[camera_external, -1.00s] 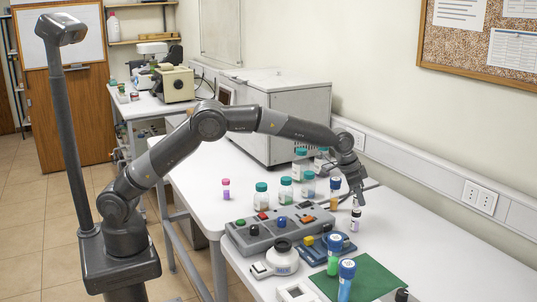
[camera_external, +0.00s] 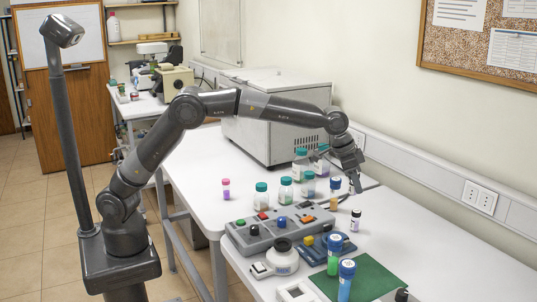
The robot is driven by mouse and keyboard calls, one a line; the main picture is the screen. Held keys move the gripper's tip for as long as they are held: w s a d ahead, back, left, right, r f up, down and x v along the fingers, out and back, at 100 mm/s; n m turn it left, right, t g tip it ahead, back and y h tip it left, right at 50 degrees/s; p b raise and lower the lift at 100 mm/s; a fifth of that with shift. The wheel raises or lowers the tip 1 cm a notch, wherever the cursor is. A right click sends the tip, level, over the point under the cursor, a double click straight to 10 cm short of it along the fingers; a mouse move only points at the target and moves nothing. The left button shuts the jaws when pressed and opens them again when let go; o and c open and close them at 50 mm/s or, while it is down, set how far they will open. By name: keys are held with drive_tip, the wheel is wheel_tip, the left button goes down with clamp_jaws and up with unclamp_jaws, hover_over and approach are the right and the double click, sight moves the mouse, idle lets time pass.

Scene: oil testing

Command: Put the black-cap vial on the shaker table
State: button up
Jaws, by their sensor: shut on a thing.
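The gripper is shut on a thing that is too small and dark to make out. I cannot tell which device is the shaker table. A low blue unit with a yellow part (camera_external: 334,245) sits left of and nearer than the vial. A grey panel with coloured knobs (camera_external: 279,231) lies behind that unit.
Several teal-capped bottles (camera_external: 286,189) and a blue-capped vial (camera_external: 335,186) stand behind the panel. A round white device (camera_external: 282,258) is at front left. The table is clear right of the dark-capped vial.

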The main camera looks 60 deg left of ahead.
drive_tip(key=shift+r, duration=0.95)
drive_tip(key=w+a+n+y, duration=0.3)
drive_tip(key=a+n, duration=0.5)
drive_tip(key=a, duration=1.3)
drive_tip(key=w+a+f, duration=0.2)
drive_tip(key=a+f, duration=0.1)
drive_tip(key=f, duration=0.1)
drive_tip(key=w+a+f, duration=0.3)
drive_tip(key=f, duration=0.1)
drive_tip(key=w+a+f, duration=0.2)
drive_tip(key=a+f, duration=0.2)
drive_tip(key=shift+w+a, duration=0.1)
drive_tip(key=shift+w, duration=0.05)
drive_tip(key=shift+t, duration=0.3)
drive_tip(key=shift+f, duration=2.05)
drive_tip(key=shift+f, duration=0.2)
drive_tip(key=o, duration=1)
drive_tip(key=shift+c, duration=0.2)
